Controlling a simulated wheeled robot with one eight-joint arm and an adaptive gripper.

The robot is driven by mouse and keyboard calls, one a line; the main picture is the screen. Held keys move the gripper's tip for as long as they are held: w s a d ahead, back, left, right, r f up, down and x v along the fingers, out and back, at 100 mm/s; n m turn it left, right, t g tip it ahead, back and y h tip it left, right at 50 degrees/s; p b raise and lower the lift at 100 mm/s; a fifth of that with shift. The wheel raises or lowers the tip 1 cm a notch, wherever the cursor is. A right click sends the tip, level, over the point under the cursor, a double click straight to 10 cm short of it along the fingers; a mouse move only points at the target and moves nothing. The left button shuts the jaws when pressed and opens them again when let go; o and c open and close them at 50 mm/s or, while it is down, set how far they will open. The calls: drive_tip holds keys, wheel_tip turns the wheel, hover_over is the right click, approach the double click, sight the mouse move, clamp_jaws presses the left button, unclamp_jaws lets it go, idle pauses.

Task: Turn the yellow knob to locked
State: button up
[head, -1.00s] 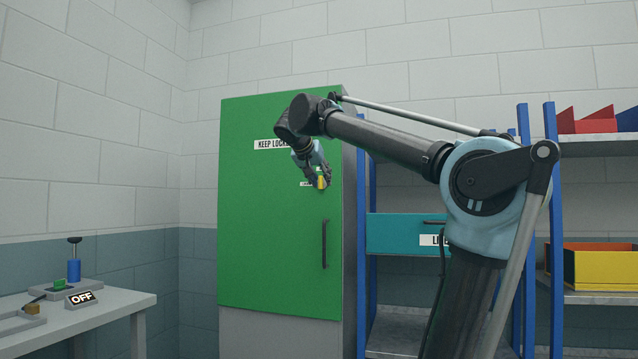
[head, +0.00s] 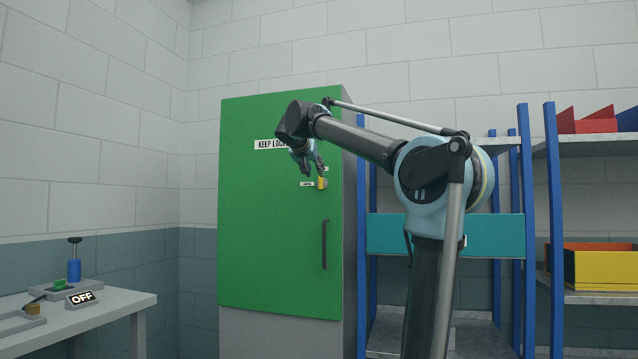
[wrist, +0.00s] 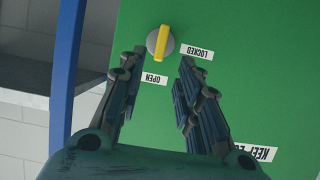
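The yellow knob (head: 322,183) is on the green cabinet door (head: 270,240), near its upper right. In the wrist view, the knob (wrist: 160,42) is a yellow bar on a grey disc. The bar stands about upright in that view, one end toward the "OPEN" label (wrist: 154,79); the "LOCKED" label (wrist: 197,53) is to its right. My gripper (wrist: 163,57) is open and empty, fingers spread, with the knob just beyond and between the tips. In the head view my gripper (head: 313,170) is just above and left of the knob; contact is not visible.
A "KEEP LOCKED" sign (head: 268,144) is partly behind my arm. The door has a dark vertical handle (head: 325,244) below the knob. A blue-post shelf (head: 523,220) with a teal drawer (head: 385,234) stands right of the cabinet. A bench (head: 110,312) is at the left.

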sight(320, 178)
drive_tip(key=x, duration=0.8)
drive_tip(key=shift+c, duration=0.3)
clamp_jaws()
